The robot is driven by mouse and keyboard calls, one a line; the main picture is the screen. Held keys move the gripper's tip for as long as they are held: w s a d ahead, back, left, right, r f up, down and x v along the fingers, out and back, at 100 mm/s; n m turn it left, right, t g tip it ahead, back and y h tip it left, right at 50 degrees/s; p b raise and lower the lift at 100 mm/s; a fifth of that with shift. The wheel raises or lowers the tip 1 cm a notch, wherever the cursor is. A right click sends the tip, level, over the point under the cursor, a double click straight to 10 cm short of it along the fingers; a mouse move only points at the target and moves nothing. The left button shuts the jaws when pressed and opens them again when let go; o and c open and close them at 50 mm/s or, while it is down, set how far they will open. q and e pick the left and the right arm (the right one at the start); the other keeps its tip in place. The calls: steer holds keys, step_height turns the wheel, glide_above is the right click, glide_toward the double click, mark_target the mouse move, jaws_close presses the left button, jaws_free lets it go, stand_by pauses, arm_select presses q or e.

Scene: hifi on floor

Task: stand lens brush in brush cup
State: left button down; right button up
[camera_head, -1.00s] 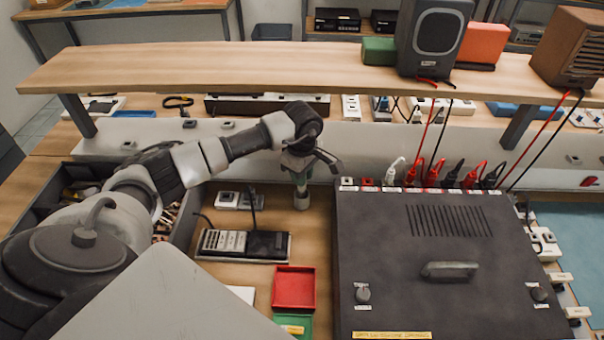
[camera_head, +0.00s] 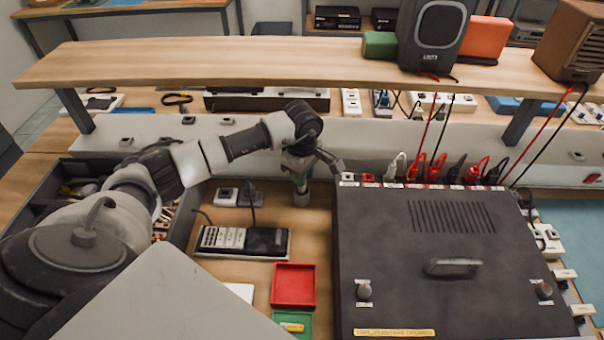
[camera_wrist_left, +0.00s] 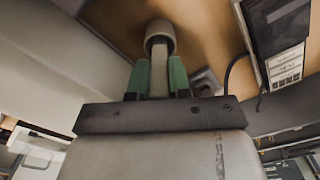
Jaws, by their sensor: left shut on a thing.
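My left gripper (camera_head: 299,168) is over the bench, left of the black box's back corner. In the left wrist view its green-padded fingers (camera_wrist_left: 160,78) are shut on the pale handle of the lens brush (camera_wrist_left: 159,72). The brush's far end reaches into the mouth of the grey brush cup (camera_wrist_left: 160,32). In the head view the small round cup (camera_head: 302,198) stands on the wood directly below the gripper. The brush is mostly hidden by the fingers there, and I cannot tell how deep it sits. My right gripper is not in view.
The large black box (camera_head: 440,290) stands close on the right, with red, black and white plugs along its back. A handheld meter (camera_head: 240,241), red tray (camera_head: 293,285) and green tray (camera_head: 297,324) lie in front. A wooden shelf (camera_head: 220,68) crosses above.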

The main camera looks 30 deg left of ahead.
arm_select(q)
steer(key=shift+f+b, duration=0.4)
steer(key=shift+f, duration=0.1)
stand_by(0.4)
steer(key=c, duration=1)
jaws_free()
steer(key=shift+r, duration=0.1)
step_height(320, 180, up, 10)
steer(key=shift+r+b, duration=0.25)
steer(key=shift+b, duration=0.75)
steer(key=shift+r, duration=0.1)
